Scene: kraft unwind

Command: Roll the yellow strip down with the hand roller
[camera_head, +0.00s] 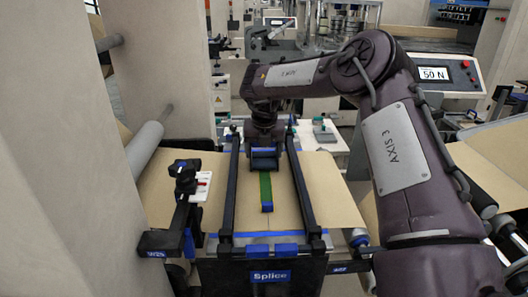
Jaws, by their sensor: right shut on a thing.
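A narrow strip (265,186) lies lengthwise on the brown kraft sheet between two black rails. It looks green here rather than yellow, with a blue piece at its near end. My right gripper (264,143) is over the far end of the strip, pointing down. It is shut on the hand roller (264,160), a dark blue-black piece just beyond the visible strip. The fingers are small and dark, and I cannot tell if the roller touches the strip. The roller hides the strip's far end. My left gripper is not in view.
Black rails (229,195) and (300,190) flank the strip on the splice table, whose front carries a "Splice" label (271,276). A black clamp-like fixture (186,178) stands at left by a grey roll (143,148). A panel (434,73) reads 50 N.

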